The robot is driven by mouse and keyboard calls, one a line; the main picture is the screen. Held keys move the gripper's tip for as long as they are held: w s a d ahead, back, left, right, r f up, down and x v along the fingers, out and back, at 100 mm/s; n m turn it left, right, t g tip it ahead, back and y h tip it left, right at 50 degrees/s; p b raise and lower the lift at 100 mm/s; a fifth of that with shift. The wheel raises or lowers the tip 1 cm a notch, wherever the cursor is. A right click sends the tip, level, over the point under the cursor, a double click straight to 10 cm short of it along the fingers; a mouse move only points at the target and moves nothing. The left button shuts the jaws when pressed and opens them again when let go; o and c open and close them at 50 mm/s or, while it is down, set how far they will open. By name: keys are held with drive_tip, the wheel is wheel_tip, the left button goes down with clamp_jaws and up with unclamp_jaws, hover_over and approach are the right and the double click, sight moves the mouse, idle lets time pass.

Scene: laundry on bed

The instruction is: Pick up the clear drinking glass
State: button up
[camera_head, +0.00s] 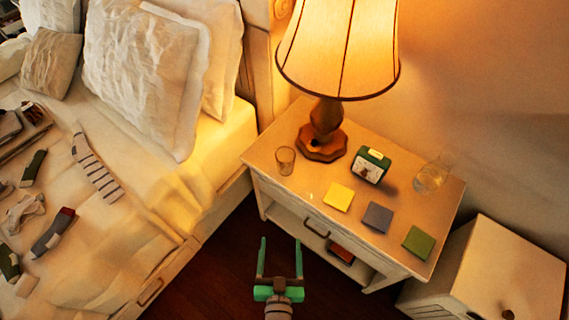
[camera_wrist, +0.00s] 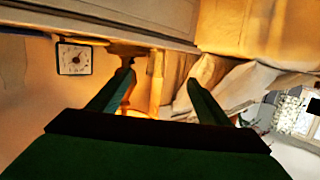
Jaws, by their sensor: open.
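The clear drinking glass (camera_head: 285,161) stands upright on the nightstand (camera_head: 268,150), near its left front edge and left of the lamp base. My gripper (camera_head: 281,242) is open and empty. In the head view it is in front of the nightstand, below the glass in the picture and apart from it. In the wrist view the two fingers (camera_wrist: 159,80) show spread apart with nothing held between them. I cannot make out the glass in the wrist view.
A lit lamp (camera_head: 324,132) stands behind the glass. A green clock (camera_head: 371,165), a glass carafe (camera_head: 432,175) and yellow (camera_head: 339,196), grey (camera_head: 377,217) and green (camera_head: 418,243) squares lie to the right. The bed (camera_head: 160,225) with socks is left.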

drive_tip(key=x, duration=1.1)
approach(285, 158)
drive_tip(key=shift+h, duration=0.3)
drive_tip(key=x, duration=0.5)
drive_tip(key=shift+w+a, duration=0.1)
drive_tip(key=shift+w, duration=0.05)
drive_tip(key=shift+x, duration=3)
drive_tip(key=shift+f, duration=0.15)
drive_tip(key=c, duration=1.3)
